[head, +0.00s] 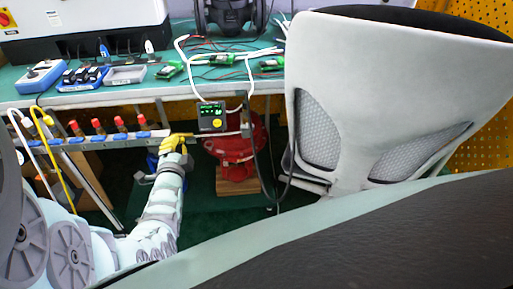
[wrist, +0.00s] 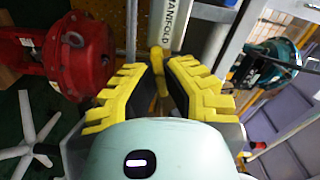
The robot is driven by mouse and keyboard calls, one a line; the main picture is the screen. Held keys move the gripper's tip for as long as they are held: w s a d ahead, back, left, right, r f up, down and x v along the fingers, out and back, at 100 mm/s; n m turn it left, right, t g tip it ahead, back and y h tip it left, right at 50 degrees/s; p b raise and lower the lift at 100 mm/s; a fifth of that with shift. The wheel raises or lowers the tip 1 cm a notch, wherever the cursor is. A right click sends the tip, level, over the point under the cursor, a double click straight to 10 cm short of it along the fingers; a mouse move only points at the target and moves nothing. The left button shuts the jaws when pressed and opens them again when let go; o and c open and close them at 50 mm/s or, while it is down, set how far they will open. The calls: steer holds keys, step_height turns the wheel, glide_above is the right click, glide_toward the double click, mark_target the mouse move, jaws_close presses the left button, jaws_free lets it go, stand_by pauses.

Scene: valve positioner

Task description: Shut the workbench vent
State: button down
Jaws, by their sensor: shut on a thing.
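My gripper (head: 175,143) reaches the bench's front edge in the head view, at the right end of a row of small valves. In the wrist view, its yellow padded fingers (wrist: 164,66) are closed around a slim yellow handle (wrist: 158,56). The handle lies beside a pale pipe marked "MANIFOLD" (wrist: 172,22). The fingers hide part of the handle, and I cannot tell its exact angle. A positioner (head: 212,117) with a lit green display hangs to the right of my gripper. No label saying vent is readable.
A red actuator (head: 236,152) stands just right of my gripper. Several red-topped valves (head: 98,126) line the rail at left. A grey chair (head: 345,110) blocks the right side. The green workbench (head: 140,90) carries tools and circuit boards.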

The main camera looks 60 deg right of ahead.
steer(key=shift+f+n+p, duration=0.15)
steer(key=shift+n+p, duration=1)
steer(key=shift+n, duration=5.95)
steer(key=c, duration=1.1)
jaws_free()
steer(key=shift+d, duration=0.1)
steer(key=shift+o, duration=0.2)
